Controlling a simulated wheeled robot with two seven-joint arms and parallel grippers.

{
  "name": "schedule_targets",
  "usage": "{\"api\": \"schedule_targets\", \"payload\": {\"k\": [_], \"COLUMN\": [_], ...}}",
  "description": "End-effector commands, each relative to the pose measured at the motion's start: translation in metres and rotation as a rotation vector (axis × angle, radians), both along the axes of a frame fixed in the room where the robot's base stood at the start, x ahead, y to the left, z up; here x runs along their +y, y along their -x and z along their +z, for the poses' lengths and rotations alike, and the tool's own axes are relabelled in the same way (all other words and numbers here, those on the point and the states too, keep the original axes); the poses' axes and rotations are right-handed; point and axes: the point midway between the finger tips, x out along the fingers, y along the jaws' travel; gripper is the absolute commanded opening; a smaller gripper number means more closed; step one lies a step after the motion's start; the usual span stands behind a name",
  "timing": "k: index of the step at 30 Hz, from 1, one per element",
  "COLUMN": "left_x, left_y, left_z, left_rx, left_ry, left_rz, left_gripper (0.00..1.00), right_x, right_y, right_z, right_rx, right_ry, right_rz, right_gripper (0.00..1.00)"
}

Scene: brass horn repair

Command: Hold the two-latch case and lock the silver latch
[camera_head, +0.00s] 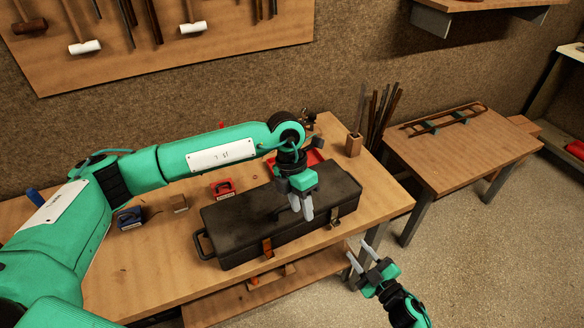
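The long black two-latch case (240,222) lies on the wooden workbench with its lid down and a handle at its left end. On its front side are a copper-coloured latch (267,247) at left and a paler latch (334,219) at right, which looks like the silver one. Its exact position is too small to tell. My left gripper (302,214) points down at the lid between the latches, its fingers close together and seemingly touching the top. My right gripper (357,258) is open and empty, in front of the bench and right of the case, apart from the paler latch.
Behind the case on the workbench (130,270) are a red tray (314,157), a red box (222,188), a dark blue box (130,217) and a wooden holder (353,145). A second table (465,150) stands at right. A lower shelf (230,301) runs below the bench.

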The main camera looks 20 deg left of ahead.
Motion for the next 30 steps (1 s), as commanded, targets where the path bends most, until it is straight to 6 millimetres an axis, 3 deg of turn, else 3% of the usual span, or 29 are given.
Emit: {"api": "schedule_targets", "payload": {"k": [3, 6, 12, 17, 30], "left_x": [0.017, 0.028, 0.037, 0.037, 0.037], "left_y": [-0.030, -0.045, -0.055, -0.055, -0.055], "left_z": [0.029, 0.047, 0.056, 0.036, -0.048], "left_rx": [-0.121, -0.180, -0.221, -0.218, -0.217], "left_ry": [-0.106, -0.175, -0.231, -0.233, -0.231], "left_rz": [-0.084, -0.125, -0.154, -0.153, -0.153], "left_gripper": [0.36, 0.36, 0.36, 0.36, 0.36], "right_x": [0.000, 0.000, 0.000, 0.000, 0.000], "right_y": [0.000, 0.000, 0.000, 0.000, 0.000], "right_z": [0.000, 0.000, 0.000, 0.000, 0.000], "right_rx": [0.000, 0.000, 0.000, 0.000, 0.000], "right_ry": [0.000, 0.000, 0.000, 0.000, 0.000], "right_rz": [0.000, 0.000, 0.000, 0.000, 0.000], "right_gripper": [0.36, 0.36, 0.36, 0.36, 0.36]}}
